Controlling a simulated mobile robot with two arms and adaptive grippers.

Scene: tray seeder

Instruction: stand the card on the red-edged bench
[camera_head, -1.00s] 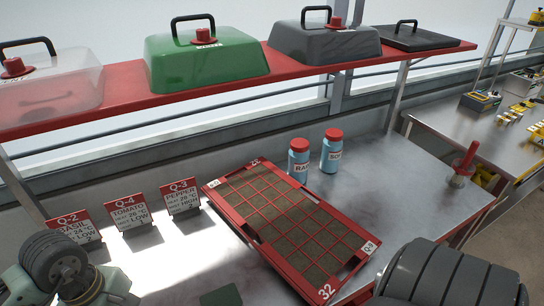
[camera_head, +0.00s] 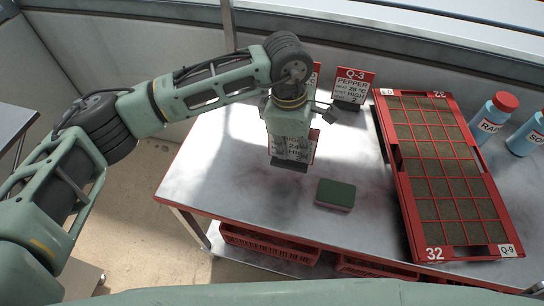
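The red-edged bench (camera_head: 235,160) fills the middle and right, its surface grey metal. A white card with a red edge (camera_head: 293,150), showing "24" and "LOW", stands upright on a dark foot under my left gripper. My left gripper (camera_head: 290,132) points down over this card and hides its upper part. Its fingertips are hidden, so I cannot tell whether they are open or touch the card. A second card (camera_head: 315,75) is mostly hidden behind the gripper. The red-topped Q-3 PEPPER card (camera_head: 352,88) stands further back. My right gripper is out of view.
A green block (camera_head: 335,194) lies in front of the cards. A red seed tray (camera_head: 408,190) lies to the right, with two blue red-capped bottles (camera_head: 493,117) (camera_head: 528,134) beyond it. Red crates (camera_head: 268,243) sit under the bench. The bench's left part is clear.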

